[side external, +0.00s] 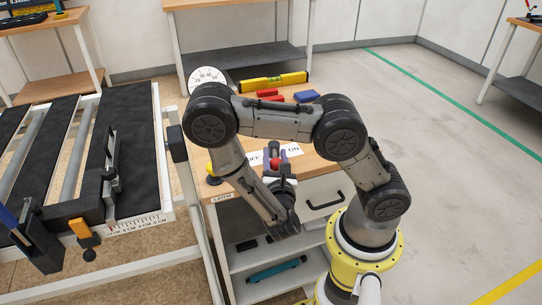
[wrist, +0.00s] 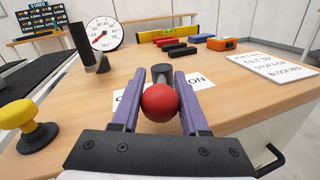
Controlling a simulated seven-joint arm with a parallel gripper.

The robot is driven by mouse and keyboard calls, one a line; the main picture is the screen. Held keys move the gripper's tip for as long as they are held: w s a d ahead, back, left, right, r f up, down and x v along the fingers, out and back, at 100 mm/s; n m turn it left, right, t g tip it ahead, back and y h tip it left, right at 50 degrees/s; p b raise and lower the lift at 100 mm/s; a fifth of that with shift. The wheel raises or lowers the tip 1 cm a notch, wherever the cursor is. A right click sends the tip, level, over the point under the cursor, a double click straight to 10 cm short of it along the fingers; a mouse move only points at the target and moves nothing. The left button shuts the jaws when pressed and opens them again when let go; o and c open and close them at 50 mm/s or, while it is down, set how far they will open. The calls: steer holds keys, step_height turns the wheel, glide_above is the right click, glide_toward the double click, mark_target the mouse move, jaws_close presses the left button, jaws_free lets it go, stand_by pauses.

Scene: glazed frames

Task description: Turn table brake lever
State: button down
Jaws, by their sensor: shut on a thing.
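The brake lever's red ball knob (wrist: 160,102) sits between the two purple fingers of my gripper (wrist: 157,80) in the wrist view. A dark grey cylindrical part (wrist: 161,73) shows just behind it. My gripper is shut on the knob. In the side view the red knob (side external: 275,163) and my gripper (side external: 274,150) are over the front part of the wooden bench top. A white label (side external: 291,150) reading "ON" lies to the right of the knob, and one reading "OFF" (side external: 254,158) lies to the left, partly hidden. The lever's shaft is largely hidden.
A yellow push button (wrist: 38,134) stands left of the gripper. A round dial gauge (wrist: 103,34) and dark upright part (wrist: 92,58) stand behind. A yellow level (side external: 273,81), red and blue blocks lie farther back. A framed table with black strips (side external: 127,205) stands left of the bench.

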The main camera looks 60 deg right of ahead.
steer(key=shift+s+d+n+t+y, duration=0.2)
steer(key=shift+s+n+t+y, duration=0.1)
steer(key=shift+n+t+y, duration=0.45)
steer(key=shift+s+d+n+t+y, duration=0.25)
steer(key=shift+n+t+y, duration=0.25)
steer(key=shift+t, duration=0.35)
steer(key=shift+c, duration=2.2)
jaws_free()
steer(key=shift+a, duration=0.1)
steer(key=shift+v, duration=3.75)
steer(key=shift+s, duration=0.1)
